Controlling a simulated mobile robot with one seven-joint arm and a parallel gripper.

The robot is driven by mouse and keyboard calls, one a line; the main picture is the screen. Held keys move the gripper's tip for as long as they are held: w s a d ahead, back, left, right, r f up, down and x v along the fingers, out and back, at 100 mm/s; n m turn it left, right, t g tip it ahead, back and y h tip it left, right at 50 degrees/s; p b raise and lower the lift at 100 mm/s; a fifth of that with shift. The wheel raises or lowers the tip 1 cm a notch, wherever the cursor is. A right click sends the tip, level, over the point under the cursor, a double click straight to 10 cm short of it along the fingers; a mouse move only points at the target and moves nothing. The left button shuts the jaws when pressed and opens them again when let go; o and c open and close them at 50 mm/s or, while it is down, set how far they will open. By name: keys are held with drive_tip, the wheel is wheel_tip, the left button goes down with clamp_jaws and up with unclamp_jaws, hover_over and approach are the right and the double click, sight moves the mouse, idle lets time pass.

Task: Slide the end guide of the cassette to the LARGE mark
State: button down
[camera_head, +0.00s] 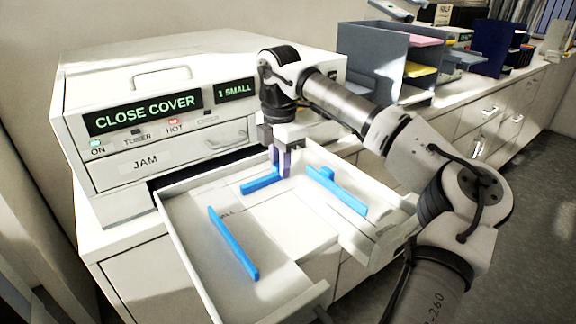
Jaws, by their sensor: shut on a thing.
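The open cassette (180,224) is a white tray pulled out from the front of the printer. Three blue guides stand in it: a long one (232,243) at the left, one (336,190) at the right, and a shorter one, the end guide (262,184), at the back near the printer. My gripper (281,172) points down into the cassette and is shut on the end guide near its right end. The fingers hide part of that guide. Faint marks show on the cassette floor, but I cannot read them; the LARGE mark is not legible.
The white printer (170,80) stands behind the cassette, its displays reading "CLOSE COVER" and "1 SMALL", with a "JAM" label below. Grey paper trays (385,65) and a dark blue rack (492,42) stand on the counter to the right. The cassette floor between the guides is clear.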

drive_tip(key=shift+w+a, duration=0.4)
drive_tip(key=shift+w, duration=0.2)
drive_tip(key=c, duration=1.3)
unclamp_jaws()
drive_tip(key=shift+c, duration=0.2)
drive_tip(key=shift+r, duration=0.1)
wheel_tip(320, 180, up, 14)
drive_tip(key=b, duration=0.1)
drive_tip(key=shift+c, duration=0.5)
